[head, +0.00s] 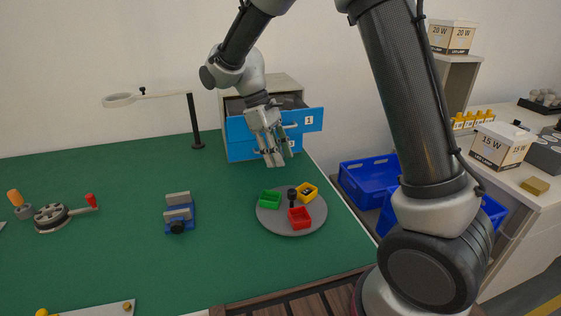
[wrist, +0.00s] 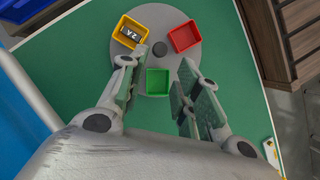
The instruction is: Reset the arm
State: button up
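My gripper (wrist: 155,100) is open and empty in the wrist view, its two fingers apart above the green table. In the head view my gripper (head: 275,150) hangs pointing down in front of the drawer cabinet (head: 285,85). Beyond the fingers in the wrist view is the grey round tray (wrist: 190,70) with a green bin (wrist: 158,82), a red bin (wrist: 184,36) and a yellow bin (wrist: 130,30). The yellow bin holds a dark part marked "2A". The top blue drawer (head: 308,121), labelled 1, appears pulled out. What is inside it is mostly hidden.
A magnifier lamp (head: 194,120) stands left of the cabinet. A blue vise (head: 179,215) and a crank device (head: 52,217) sit on the green table (head: 110,190). Blue crates (head: 368,180) stand right of the table. Boxes marked 15 W (head: 500,145) and 20 W (head: 452,37) are on shelves.

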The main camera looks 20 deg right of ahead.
jog(key=s+d+r+m+t+y, duration=0.1)
jog(key=s+d+r+m+t, duration=0.2)
jog(key=s+d+r, duration=0.3)
jog(key=s+d+r+m+t+y, duration=0.2)
jog(key=s+d+r+m+t, duration=0.2)
jog(key=s+d, duration=0.8)
jog(key=s+r+m, duration=0.2)
jog(key=s+r, duration=0.1)
jog(key=shift+s, duration=0.15)
jog(key=shift+d+r, duration=0.1)
